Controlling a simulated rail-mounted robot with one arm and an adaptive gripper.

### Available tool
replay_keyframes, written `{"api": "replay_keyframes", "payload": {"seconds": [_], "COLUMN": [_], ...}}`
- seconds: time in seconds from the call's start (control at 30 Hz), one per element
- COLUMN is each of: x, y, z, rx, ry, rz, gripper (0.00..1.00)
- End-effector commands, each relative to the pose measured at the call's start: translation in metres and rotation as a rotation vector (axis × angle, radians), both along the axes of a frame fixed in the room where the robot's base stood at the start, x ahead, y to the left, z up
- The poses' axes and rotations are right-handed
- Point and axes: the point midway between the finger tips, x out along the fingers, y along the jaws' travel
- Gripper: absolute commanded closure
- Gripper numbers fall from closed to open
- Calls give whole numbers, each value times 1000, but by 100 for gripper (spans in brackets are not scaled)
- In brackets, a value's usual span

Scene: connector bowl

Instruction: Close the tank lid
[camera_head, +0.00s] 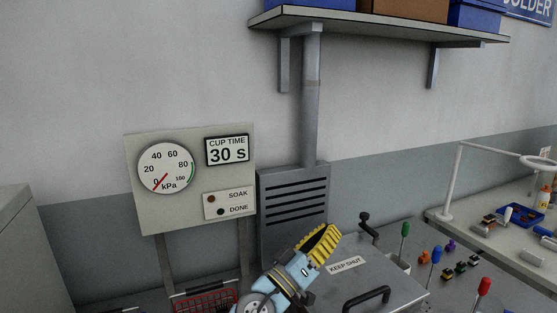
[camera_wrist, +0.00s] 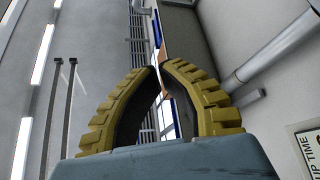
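The tank lid (camera_head: 388,279) is a flat grey metal plate at the lower middle right of the head view. It carries a white "KEEP SHUT" label (camera_head: 345,264) and a black bar handle (camera_head: 367,297). Its lower part is cut off by the picture edge, and I cannot tell whether it sits fully down. My gripper (camera_head: 325,236), with yellow ribbed fingers, is at the lid's upper left, pointing up and right, apart from the handle. In the wrist view my gripper (camera_wrist: 160,66) is empty, its fingers curving inward with a narrow gap at the tips. The wrist view does not show the lid.
A gauge panel (camera_head: 190,220) stands left, with a red wire basket (camera_head: 205,300) below. A vented grey cabinet (camera_head: 292,212) and pipe (camera_head: 311,100) rise behind the lid. A black crank-like fitting (camera_head: 367,226) and screwdrivers (camera_head: 404,238) are close beyond the lid.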

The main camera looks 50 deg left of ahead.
Motion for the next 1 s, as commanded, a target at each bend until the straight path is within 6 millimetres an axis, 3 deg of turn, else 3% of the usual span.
{"api": "replay_keyframes", "payload": {"seconds": [0.67, 1.0], "x": [-2, -3], "y": [1, 0], "z": [3, 54], "rx": [2, 5], "ry": [-2, -3], "rz": [5, 5], "gripper": [100, 100]}}
